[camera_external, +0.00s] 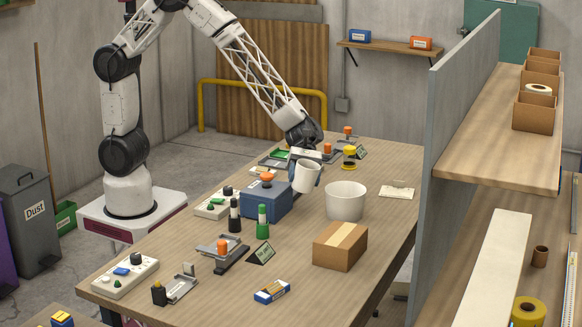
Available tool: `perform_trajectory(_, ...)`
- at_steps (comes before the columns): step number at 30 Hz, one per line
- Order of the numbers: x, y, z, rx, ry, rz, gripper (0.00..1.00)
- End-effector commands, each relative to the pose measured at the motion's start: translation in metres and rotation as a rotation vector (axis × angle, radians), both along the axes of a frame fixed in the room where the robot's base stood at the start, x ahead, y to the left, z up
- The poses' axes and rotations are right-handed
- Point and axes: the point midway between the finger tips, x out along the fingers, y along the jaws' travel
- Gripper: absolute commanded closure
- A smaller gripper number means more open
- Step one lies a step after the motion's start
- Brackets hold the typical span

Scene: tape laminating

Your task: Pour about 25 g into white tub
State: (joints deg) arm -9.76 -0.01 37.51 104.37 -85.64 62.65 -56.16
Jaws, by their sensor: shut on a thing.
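The white tub (346,202) stands upright on the table, right of the middle; its inside is mostly hidden from this angle. My gripper (304,158) is shut on a white cup (306,177) and holds it just left of the tub, at about rim height or a little above. The cup looks slightly tilted. Its contents are not visible, and no stream shows between cup and tub. The fingers are small and partly hidden in this view.
A blue box device (265,200) with an orange knob stands left of the cup. A green bottle (262,222) and a dark bottle (234,216) stand in front. A cardboard box (340,246) is near the tub. A grey partition (452,150) rises at the table's right.

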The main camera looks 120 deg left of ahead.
Motion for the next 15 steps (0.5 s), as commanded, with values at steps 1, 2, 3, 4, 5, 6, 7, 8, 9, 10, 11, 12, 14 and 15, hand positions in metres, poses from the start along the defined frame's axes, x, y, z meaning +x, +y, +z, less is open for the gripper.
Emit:
perform_trajectory(1,0.002,0.001,-0.004,-0.009,0.021,0.0,0.59)
perform_trajectory(2,0.003,0.001,-0.005,-0.016,0.035,0.0,0.59)
perform_trajectory(3,0.004,0.002,-0.008,-0.024,0.053,0.0,0.59)
perform_trajectory(4,0.005,0.002,-0.01,-0.03,0.067,-0.001,0.59)
perform_trajectory(5,0.006,0.002,-0.012,-0.034,0.082,0.0,0.59)
perform_trajectory(6,0.007,0.003,-0.01,-0.041,0.097,-0.001,0.59)
perform_trajectory(7,0.009,0.003,-0.006,-0.047,0.11,-0.001,0.59)
perform_trajectory(8,0.01,0.004,-0.003,-0.053,0.122,0.0,0.59)
perform_trajectory(9,0.011,0.004,0.0,-0.061,0.142,-0.001,0.59)
perform_trajectory(10,0.012,0.005,0.002,-0.065,0.156,-0.001,0.59)
perform_trajectory(11,0.013,0.005,0.004,-0.073,0.17,-0.001,0.59)
perform_trajectory(12,0.014,0.006,0.007,-0.081,0.189,0.0,0.59)
perform_trajectory(14,0.016,0.007,0.012,-0.092,0.217,-0.001,0.59)
perform_trajectory(15,0.017,0.007,0.014,-0.1,0.236,-0.001,0.59)
